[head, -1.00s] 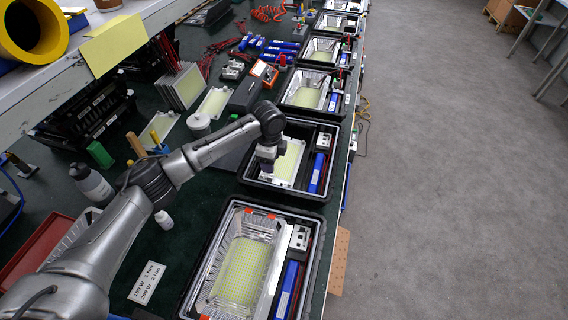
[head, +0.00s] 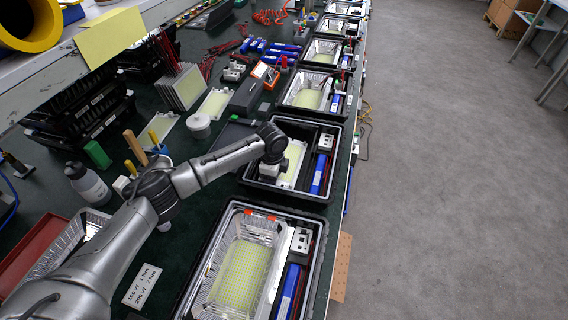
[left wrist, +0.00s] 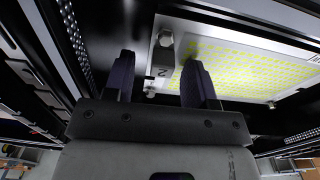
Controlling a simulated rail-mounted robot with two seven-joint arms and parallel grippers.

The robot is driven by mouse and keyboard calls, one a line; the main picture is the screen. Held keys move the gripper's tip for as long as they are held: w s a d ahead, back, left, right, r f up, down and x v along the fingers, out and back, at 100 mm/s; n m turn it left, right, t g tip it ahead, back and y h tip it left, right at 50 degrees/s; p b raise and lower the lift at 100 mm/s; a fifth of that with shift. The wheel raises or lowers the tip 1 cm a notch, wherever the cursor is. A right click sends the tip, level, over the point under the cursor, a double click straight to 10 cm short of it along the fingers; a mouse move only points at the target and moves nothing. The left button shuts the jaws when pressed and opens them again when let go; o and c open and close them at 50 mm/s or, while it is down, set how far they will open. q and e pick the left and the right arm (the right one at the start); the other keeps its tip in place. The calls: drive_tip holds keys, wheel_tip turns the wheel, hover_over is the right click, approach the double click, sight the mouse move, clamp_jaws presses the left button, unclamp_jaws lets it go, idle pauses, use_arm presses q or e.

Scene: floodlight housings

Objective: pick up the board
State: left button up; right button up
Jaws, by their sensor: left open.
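The board, a pale plate with rows of yellow-green LEDs (head: 293,160), lies in the second black housing tray (head: 322,198) from the front. It also shows in the left wrist view (left wrist: 250,72), with a small metal block (left wrist: 165,38) and a dark mark near its end. My left gripper (head: 268,176) is at the board's left side in the head view, its fingertips hidden there. In the left wrist view my left gripper (left wrist: 160,72) has its two dark fingers apart, with the board's near end between and beyond them. Nothing is held. My right gripper is not in view.
The front tray (head: 323,228) holds a clear reflector basket over another LED board. A blue block (head: 319,174) and a white connector box (head: 325,142) sit right of the board. More trays line the bench edge behind.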

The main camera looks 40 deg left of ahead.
use_arm(q)
drive_tip(key=shift+c, duration=0.4)
clamp_jaws()
drive_tip(key=shift+r, duration=0.1)
drive_tip(key=shift+r, duration=0.55)
wheel_tip(320, 180, up, 3)
drive_tip(key=shift+r+p, duration=0.1)
drive_tip(key=shift+p, duration=0.85)
drive_tip(key=d+r+p, duration=0.2)
drive_tip(key=d+r, duration=0.4)
drive_tip(key=d, duration=0.5)
drive_tip(key=shift+w+d+r+p, duration=0.25)
drive_tip(key=shift+d+r+p, duration=0.1)
drive_tip(key=shift+p, duration=0.05)
